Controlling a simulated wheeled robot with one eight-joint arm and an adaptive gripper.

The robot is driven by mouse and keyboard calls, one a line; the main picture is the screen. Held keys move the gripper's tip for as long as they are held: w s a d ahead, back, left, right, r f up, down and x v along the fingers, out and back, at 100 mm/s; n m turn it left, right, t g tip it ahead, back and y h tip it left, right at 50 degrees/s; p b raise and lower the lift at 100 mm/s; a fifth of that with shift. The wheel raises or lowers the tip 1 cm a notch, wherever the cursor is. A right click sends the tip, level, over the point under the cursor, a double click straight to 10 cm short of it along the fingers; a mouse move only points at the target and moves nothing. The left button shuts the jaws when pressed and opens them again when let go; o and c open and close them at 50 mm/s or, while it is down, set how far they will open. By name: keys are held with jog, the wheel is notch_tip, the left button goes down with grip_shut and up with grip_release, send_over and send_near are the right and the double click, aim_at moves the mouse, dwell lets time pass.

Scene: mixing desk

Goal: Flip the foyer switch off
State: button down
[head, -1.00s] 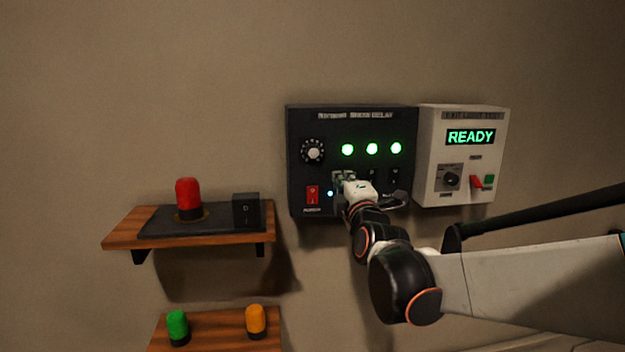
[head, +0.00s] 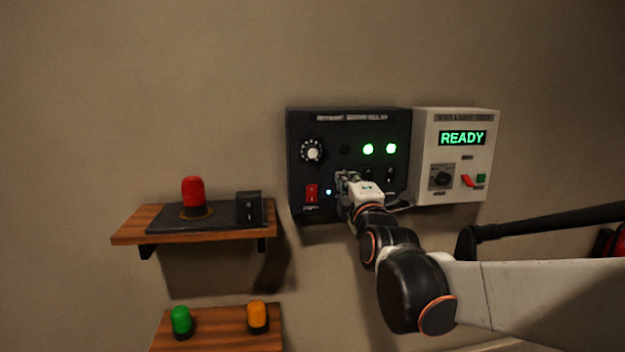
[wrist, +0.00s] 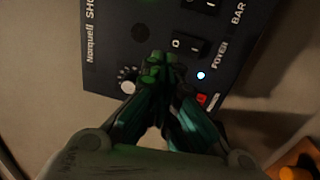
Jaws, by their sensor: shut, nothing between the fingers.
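The black relay panel (head: 300,176) hangs on the wall. In the wrist view the switch labelled FOYER (wrist: 190,45) is a black rocker, just beyond my fingertips. Its indicator lamp (head: 345,150) is dark in the head view; the other two lamps (head: 368,149) (head: 391,148) glow green. My gripper (head: 346,178) hides the foyer switch in the head view. In the wrist view my gripper (wrist: 162,68) is shut and empty, its tips close to the panel beside the foyer rocker. I cannot tell whether they touch it.
The panel also carries a white dial (head: 312,150), a red switch (head: 311,192), a blue light (head: 328,192) and another rocker (wrist: 200,7) near BAR. A white READY box (head: 425,160) adjoins it on the right. A wooden shelf (head: 130,229) with a red beacon (head: 193,192) stands left.

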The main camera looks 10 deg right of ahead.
jog(key=s, duration=0.7)
jog(key=shift+r, duration=0.3)
jog(key=shift+d, duration=0.1)
jog(key=s+f+m+g+b, duration=0.4)
jog(key=s+f+m+b, duration=0.2)
jog(key=f, duration=1.1)
jog(key=s+f+m+g+b, duration=0.4)
jog(key=s+f+b, duration=0.6)
jog(key=f, duration=0.7)
jog(key=s+d+f+m+g+b, duration=0.1)
jog(key=s+f+m+g+b, duration=0.3)
jog(key=f, duration=1.4)
jog(key=s+m+b, duration=0.4)
jog(key=b, duration=0.4)
jog(key=shift+w, duration=0.1)
